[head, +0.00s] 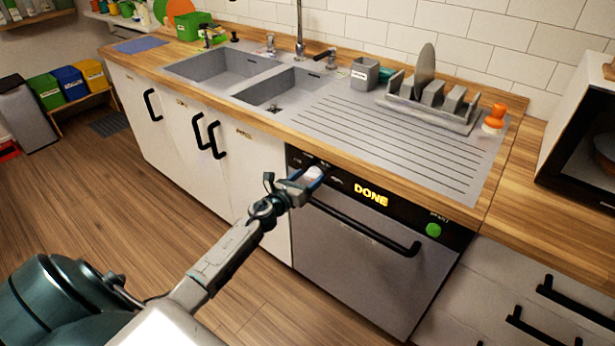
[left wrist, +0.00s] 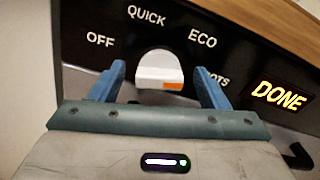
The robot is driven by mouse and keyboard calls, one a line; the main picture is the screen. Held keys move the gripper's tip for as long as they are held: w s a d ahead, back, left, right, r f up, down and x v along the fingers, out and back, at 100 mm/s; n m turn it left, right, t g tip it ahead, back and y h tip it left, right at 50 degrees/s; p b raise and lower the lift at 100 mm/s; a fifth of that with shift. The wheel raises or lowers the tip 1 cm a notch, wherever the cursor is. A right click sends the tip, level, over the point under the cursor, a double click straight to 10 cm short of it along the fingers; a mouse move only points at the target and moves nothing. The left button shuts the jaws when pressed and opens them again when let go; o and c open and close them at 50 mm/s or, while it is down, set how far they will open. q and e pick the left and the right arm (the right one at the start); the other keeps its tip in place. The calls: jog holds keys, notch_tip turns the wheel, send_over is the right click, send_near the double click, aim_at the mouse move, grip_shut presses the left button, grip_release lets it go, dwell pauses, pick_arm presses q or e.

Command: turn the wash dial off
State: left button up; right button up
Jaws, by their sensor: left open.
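The wash dial (left wrist: 158,62) is a white knob with an orange mark low on its face, on the black panel of the dishwasher (head: 350,255). In the left wrist view the labels OFF, QUICK, ECO and a partly hidden "OTS" sit around it. I cannot tell clearly which label it points to. My left gripper (head: 306,181) is open at the panel, with one blue finger on each side of the dial and visible gaps between. The dial also shows in the head view (head: 313,172), partly covered by the gripper. My right gripper is not in view.
A lit yellow DONE display (head: 371,194) and a green button (head: 433,230) lie right of the dial. The dishwasher's black handle (head: 365,229) runs below the panel. The wooden counter edge (head: 385,175) overhangs above. The floor (head: 150,215) in front is clear.

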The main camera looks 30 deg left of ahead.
pick_arm(q)
jog(key=shift+w, duration=0.15)
jog(key=c, duration=1)
